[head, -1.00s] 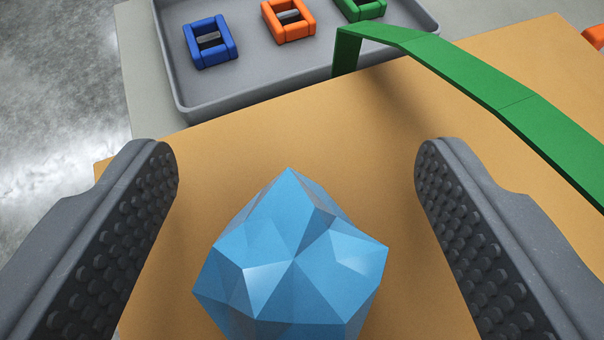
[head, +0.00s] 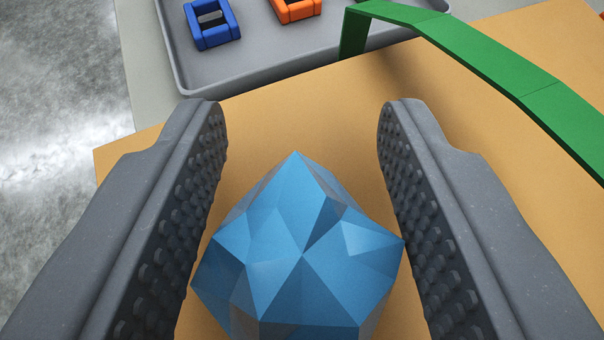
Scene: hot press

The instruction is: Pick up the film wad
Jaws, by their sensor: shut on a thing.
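The film wad (head: 300,255) is a blue, faceted lump at the bottom centre of the head view, above the tan board. My gripper (head: 300,130) has one dark grey, studded finger on each side of it. The fingers are shut on the wad, with its sides against the lower inner pads. The wad's lower end is cut off by the frame edge.
A green bent strip (head: 480,60) arches over the tan board (head: 480,210) at the upper right. Behind the board is a grey tray (head: 270,75) with a blue frame piece (head: 212,25) and an orange one (head: 297,8).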

